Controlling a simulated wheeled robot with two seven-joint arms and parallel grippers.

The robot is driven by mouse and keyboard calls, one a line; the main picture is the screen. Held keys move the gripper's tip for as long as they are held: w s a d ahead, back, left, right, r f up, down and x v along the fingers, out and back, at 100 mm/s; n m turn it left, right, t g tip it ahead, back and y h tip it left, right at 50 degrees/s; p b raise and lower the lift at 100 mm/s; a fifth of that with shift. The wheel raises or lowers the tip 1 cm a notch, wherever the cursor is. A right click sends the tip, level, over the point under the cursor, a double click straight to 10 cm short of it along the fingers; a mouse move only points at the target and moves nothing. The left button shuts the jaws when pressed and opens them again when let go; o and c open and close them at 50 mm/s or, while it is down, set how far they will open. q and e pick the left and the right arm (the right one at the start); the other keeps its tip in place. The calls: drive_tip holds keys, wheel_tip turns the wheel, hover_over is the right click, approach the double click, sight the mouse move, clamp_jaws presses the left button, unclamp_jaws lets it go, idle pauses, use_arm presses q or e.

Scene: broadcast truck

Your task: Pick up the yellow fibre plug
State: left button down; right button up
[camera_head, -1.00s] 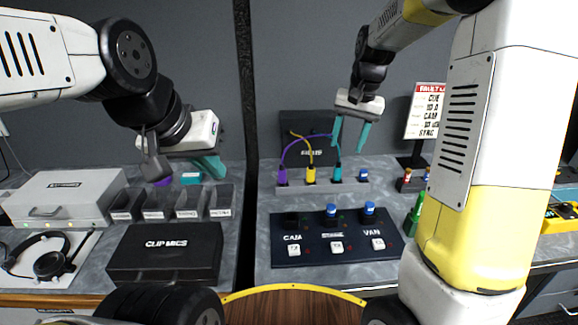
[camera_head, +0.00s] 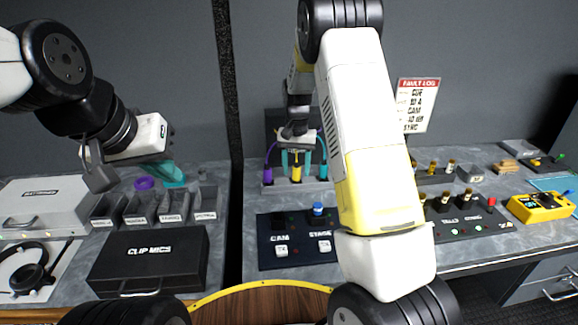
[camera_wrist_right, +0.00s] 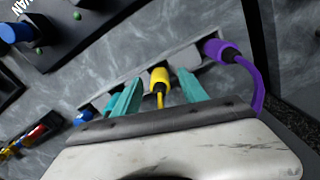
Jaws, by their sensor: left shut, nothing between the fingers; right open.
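The yellow fibre plug (camera_head: 296,173) stands upright in a grey socket strip (camera_head: 268,183) at the back of the bench, with its yellow cable rising from it. In the right wrist view the yellow plug (camera_wrist_right: 159,76) shows between the two teal fingers. My right gripper (camera_head: 296,162) is open above the strip, one finger on each side of the plug; I cannot tell whether they touch it. A purple plug (camera_head: 268,172) stands to its left and a teal plug (camera_head: 323,170) to its right. My left gripper (camera_head: 174,175) is shut and empty over the left bench.
A CAM/STAGE panel (camera_head: 268,258) with a blue plug (camera_head: 318,209) lies in front of the strip. Grey bins (camera_head: 137,208), a purple ring (camera_head: 145,183) and a CLIP MICS case (camera_head: 146,262) are on the left bench.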

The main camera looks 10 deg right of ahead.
drive_tip(key=shift+f, duration=0.8)
clamp_jaws()
drive_tip(key=shift+r, duration=0.1)
